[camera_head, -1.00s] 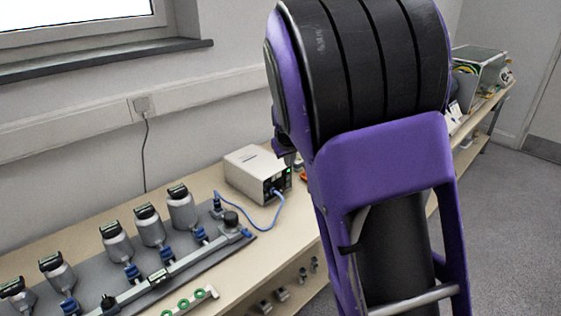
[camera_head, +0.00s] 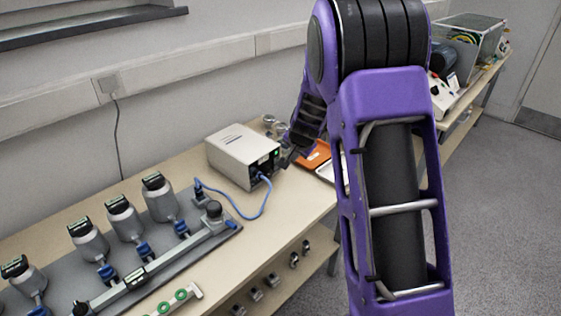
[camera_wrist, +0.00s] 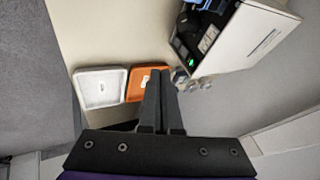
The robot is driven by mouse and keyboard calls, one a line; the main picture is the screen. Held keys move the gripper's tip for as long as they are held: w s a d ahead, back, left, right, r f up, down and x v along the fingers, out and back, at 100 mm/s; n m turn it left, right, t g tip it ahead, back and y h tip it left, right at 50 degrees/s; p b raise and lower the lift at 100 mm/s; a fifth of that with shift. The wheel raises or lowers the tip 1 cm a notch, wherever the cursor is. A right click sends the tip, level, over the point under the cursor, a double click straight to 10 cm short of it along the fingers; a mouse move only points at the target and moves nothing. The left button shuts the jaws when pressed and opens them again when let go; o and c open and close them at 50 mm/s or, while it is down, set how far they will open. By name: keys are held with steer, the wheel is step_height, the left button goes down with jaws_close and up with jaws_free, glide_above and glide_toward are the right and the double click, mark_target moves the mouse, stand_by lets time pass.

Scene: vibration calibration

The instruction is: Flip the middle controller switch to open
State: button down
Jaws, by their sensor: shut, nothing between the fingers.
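The controller (camera_head: 236,150) is a beige box on the workbench, with a blue cable plugged into its front. In the wrist view the controller (camera_wrist: 255,35) lies at the upper right, its dark front panel with a small green light facing left. The individual switches are too small to tell apart, so I cannot read the middle switch's position. My gripper (camera_head: 287,160) is just right of the controller's front in the head view. In the wrist view my gripper (camera_wrist: 160,73) is shut and empty, its tips below and left of the panel, apparently apart from it.
An orange tray (camera_wrist: 146,73) and a white tray (camera_wrist: 100,75) lie beside the controller. Several grey sensor bottles (camera_head: 160,203) stand on a plate at the left. The blue cable (camera_head: 262,209) loops over the bench (camera_head: 300,195). A wall is behind.

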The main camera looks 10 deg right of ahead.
mark_target(276, 160)
steer(key=b+x, duration=0.1)
steer(key=x, duration=0.8)
steer(key=shift+f, duration=0.2)
steer(key=w+a, duration=0.2)
steer(key=w, duration=0.1)
steer(key=shift+f, duration=0.35)
steer(key=shift+w+a, duration=0.25)
steer(key=shift+w, duration=0.1)
steer(key=shift+w+a+f, duration=0.1)
steer(key=shift+a+f, duration=0.05)
steer(key=shift+r+p, duration=0.45)
steer(key=shift+r, duration=0.45)
